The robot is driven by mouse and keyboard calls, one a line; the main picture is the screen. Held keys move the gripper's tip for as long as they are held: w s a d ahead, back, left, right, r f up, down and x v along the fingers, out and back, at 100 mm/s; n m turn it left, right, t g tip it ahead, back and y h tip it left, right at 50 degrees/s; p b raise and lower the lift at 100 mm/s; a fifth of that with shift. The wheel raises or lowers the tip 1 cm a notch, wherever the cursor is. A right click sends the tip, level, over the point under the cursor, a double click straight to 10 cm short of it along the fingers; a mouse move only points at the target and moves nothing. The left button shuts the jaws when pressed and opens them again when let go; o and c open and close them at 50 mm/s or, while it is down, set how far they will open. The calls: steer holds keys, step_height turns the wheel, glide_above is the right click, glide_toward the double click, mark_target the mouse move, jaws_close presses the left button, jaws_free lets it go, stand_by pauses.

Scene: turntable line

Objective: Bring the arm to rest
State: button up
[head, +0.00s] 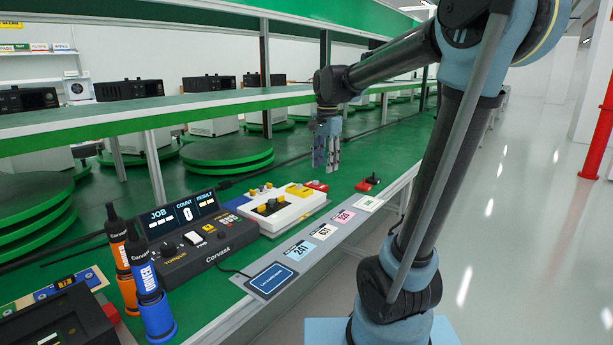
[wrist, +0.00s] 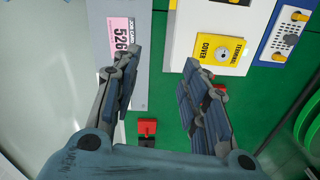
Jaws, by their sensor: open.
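My gripper (head: 327,160) hangs above the green bench (head: 345,178), its fingers pointing down. It is open, and nothing is between its fingers. In the wrist view my gripper (wrist: 158,100) shows two spread fingers over the bench. The pink job card (wrist: 124,38) lies by the left finger, and a white unit with a yellow cover (wrist: 222,50) lies beyond the right finger. A small red-and-black switch (wrist: 147,132) is on the bench below the gap between the fingers; it also shows in the head view (head: 368,183).
A black control box with a display (head: 205,238) and the white unit (head: 275,207) stand left of my gripper. Orange (head: 122,265) and blue (head: 153,303) drivers stand at the front left. A green-edged shelf (head: 220,103) runs behind. The floor at the right is clear.

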steer(key=s+d+f+n, duration=0.4)
steer(key=s+d+f, duration=0.2)
steer(key=s+f, duration=0.3)
steer(key=s+d+f+n+t, duration=0.1)
steer(key=s+d+f+n, duration=0.4)
steer(key=s+f, duration=0.5)
steer(key=s+d, duration=0.2)
steer(key=s, duration=0.2)
steer(key=shift+s+n+t, duration=0.2)
steer(key=shift+n+t, duration=0.1)
